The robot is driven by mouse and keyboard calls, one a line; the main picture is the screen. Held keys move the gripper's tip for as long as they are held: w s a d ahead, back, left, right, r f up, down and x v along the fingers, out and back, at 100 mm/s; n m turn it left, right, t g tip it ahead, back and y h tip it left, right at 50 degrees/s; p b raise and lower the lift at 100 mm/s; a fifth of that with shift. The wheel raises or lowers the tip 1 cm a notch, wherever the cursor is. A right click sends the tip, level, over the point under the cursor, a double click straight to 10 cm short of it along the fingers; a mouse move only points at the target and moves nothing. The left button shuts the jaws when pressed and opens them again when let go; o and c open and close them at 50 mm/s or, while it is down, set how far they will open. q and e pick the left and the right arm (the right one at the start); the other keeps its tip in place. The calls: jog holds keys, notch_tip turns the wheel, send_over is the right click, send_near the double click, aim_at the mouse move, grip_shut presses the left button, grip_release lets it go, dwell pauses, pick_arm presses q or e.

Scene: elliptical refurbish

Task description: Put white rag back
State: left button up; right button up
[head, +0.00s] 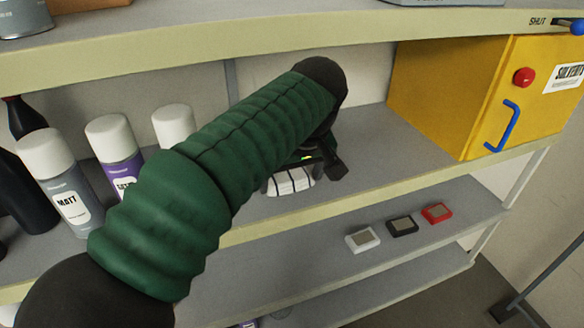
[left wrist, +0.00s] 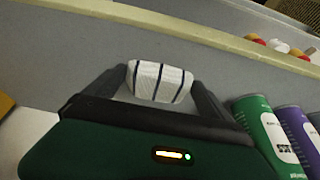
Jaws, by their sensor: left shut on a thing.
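My green-sleeved left arm hides part of the shelf in the head view. My right gripper is not in view.
Spray cans (head: 115,150) stand left of my arm on the same shelf. A yellow solvent cabinet (head: 430,95) with a blue handle stands at the right. The lower shelf holds white (head: 362,238), black (head: 402,225) and red (head: 437,213) small boxes. An upper shelf edge (head: 200,50) runs above my arm.

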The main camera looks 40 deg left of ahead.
pick_arm(q)
jog(key=shift+s+d, duration=0.15)
jog(key=o, duration=0.8)
jog(key=shift+f, duration=0.2)
jog(key=shift+o, duration=0.3)
jog(key=shift+w+a, duration=0.25)
jog(key=shift+s, duration=0.15)
jog(key=shift+r, duration=0.1)
jog(key=v, duration=1.2)
jog(key=shift+b, duration=0.3)
